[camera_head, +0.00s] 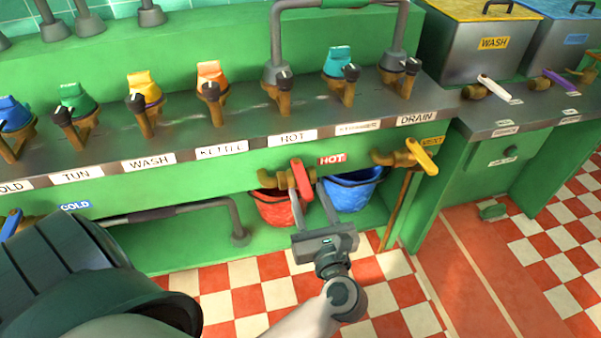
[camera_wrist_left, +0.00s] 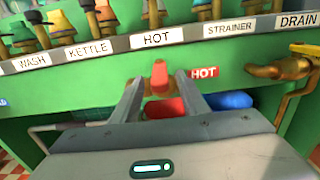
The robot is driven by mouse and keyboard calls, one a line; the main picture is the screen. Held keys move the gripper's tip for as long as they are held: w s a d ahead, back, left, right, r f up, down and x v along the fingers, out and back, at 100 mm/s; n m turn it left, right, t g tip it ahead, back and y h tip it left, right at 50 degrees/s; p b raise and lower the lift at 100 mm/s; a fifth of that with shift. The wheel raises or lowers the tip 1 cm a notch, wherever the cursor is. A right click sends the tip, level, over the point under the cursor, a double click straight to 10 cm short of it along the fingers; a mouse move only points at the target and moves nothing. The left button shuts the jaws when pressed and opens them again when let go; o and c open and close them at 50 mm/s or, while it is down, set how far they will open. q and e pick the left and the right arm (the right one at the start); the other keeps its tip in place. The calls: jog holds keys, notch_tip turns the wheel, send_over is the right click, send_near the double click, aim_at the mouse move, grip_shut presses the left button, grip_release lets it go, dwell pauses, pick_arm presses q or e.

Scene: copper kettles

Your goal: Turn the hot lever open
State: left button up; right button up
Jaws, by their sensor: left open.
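The red hot lever (camera_head: 301,178) is on a brass valve (camera_head: 272,179) on the green panel, left of the red HOT tag (camera_head: 332,159). It points downward, slightly to the right, in the head view. My left gripper (camera_head: 309,191) is in front of it with its fingers reaching toward the panel. In the left wrist view the lever (camera_wrist_left: 159,74) appears between the open, empty fingers (camera_wrist_left: 162,84), near their tips. The gap in depth and any contact are unclear. The fingers partly cover the valve. My right gripper is not in view.
A yellow lever (camera_head: 422,157) on a brass tap stands to the right. A red bucket (camera_head: 277,208) and a blue bucket (camera_head: 352,190) sit below the panel. A grey pipe (camera_head: 160,213) runs at lower left. The grey shelf (camera_head: 250,118) above carries several coloured valves.

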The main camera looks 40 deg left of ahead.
aim_at(295, 159)
pick_arm(q)
jog(key=x, duration=0.7)
jog(key=shift+a, duration=0.1)
grip_shut()
